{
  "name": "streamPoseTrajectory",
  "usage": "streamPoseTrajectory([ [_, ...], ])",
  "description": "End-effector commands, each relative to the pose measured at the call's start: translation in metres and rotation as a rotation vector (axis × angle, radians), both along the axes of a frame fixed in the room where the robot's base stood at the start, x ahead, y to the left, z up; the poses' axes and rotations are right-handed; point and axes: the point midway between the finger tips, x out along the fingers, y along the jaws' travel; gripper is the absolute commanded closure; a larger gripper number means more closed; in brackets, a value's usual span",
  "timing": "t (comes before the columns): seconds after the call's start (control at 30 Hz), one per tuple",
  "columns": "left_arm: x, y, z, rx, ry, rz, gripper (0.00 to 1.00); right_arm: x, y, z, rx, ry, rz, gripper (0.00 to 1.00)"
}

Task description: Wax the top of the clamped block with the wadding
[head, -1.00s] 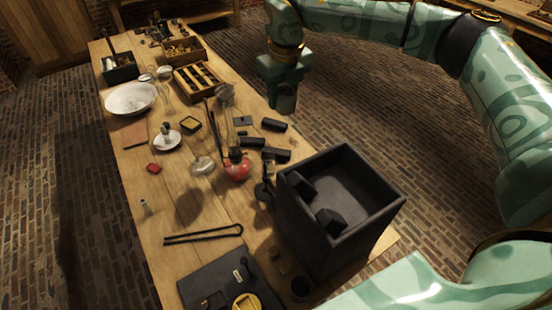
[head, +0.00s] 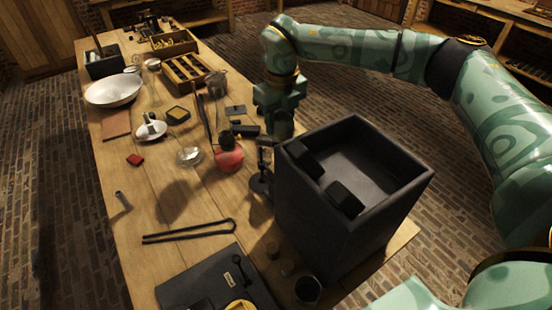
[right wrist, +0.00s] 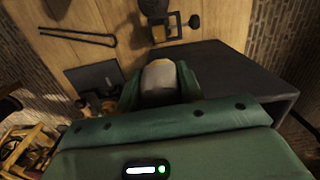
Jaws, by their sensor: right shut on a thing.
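My right gripper (head: 282,132) hangs at the back left corner of the big black box, close to a small dark stand (head: 261,183). In the right wrist view its fingers (right wrist: 160,92) are shut on a pale grey-white pad, apparently the wadding (right wrist: 158,78). The pad does not show in the head view. Ahead of it in the right wrist view is a dark clamp-like fixture (right wrist: 163,20) with a small yellowish part and a round knob. I cannot make out the clamped block clearly, nor any contact with the pad. My left gripper is not in view.
The tall open black box (head: 385,190) stands directly right of the stand. A red flask (head: 229,160), a glass dish (head: 190,157) and black tongs (head: 190,231) lie to the left. A dark mat (head: 205,284) is at the front. Bare wood shows around the tongs.

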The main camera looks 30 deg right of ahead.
Motion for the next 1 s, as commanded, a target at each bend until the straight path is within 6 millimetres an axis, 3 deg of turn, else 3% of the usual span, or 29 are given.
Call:
streamPoseTrajectory([
  [0.03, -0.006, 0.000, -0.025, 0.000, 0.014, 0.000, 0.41, 0.002, 0.000, -0.032, 0.000, 0.012, 0.000, 0.87],
  [0.2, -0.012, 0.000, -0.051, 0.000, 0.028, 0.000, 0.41, 0.004, 0.000, -0.065, 0.000, 0.027, 0.000, 0.87],
  [0.53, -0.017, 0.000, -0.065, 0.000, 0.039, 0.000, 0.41, 0.005, 0.000, -0.082, 0.001, 0.032, 0.000, 0.87],
  [1.0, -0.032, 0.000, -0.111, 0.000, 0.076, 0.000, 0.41, 0.005, 0.000, -0.132, 0.000, 0.034, 0.000, 0.87],
])
